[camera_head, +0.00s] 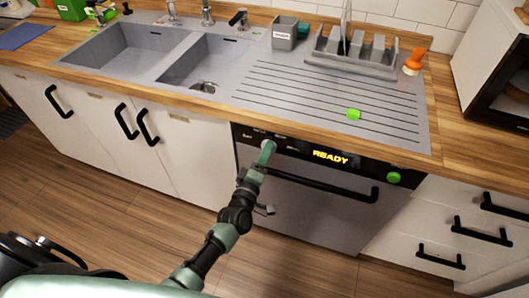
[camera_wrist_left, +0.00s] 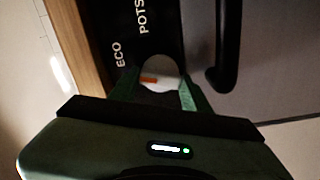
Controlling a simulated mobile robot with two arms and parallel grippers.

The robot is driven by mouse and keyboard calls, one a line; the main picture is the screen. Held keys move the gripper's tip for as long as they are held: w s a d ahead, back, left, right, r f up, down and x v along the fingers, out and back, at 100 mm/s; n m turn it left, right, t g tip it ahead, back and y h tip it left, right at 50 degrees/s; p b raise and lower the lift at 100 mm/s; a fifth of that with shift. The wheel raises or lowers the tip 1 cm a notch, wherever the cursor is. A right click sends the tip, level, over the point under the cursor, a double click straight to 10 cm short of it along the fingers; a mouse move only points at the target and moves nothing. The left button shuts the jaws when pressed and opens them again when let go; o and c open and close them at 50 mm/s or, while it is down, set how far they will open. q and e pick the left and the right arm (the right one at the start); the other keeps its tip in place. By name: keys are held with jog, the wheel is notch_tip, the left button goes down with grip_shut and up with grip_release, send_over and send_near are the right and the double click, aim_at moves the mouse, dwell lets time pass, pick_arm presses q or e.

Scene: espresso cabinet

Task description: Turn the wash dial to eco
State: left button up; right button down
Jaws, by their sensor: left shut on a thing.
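The dishwasher's black control panel (camera_head: 300,153) lies under the counter. Its wash dial (camera_wrist_left: 160,72) is a pale round knob with an orange mark, seen in the left wrist view. The labels ECO (camera_wrist_left: 120,54) and POTS (camera_wrist_left: 142,16) are printed on the panel beside it. The orange mark lies on the dial's ECO side in that view; I cannot tell whether it points exactly at ECO. My left gripper (camera_head: 267,150) is shut on the dial, a green finger on each side, and covers part of it. My right gripper is not in view.
The panel display (camera_head: 330,158) reads READY, with a green button (camera_head: 393,178) at its right. The dishwasher's black handle (camera_head: 320,187) sticks out just below the panel. A sink and a drainboard with a green block (camera_head: 354,114) are above.

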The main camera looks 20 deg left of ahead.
pick_arm(q)
jog(key=shift+m, duration=0.6)
jog(key=shift+f, duration=0.1)
jog(key=o, duration=1.4)
jog(key=shift+c, duration=0.2)
jog(key=s, duration=0.7)
jog(key=shift+s, duration=0.4)
jog(key=shift+a, duration=0.1)
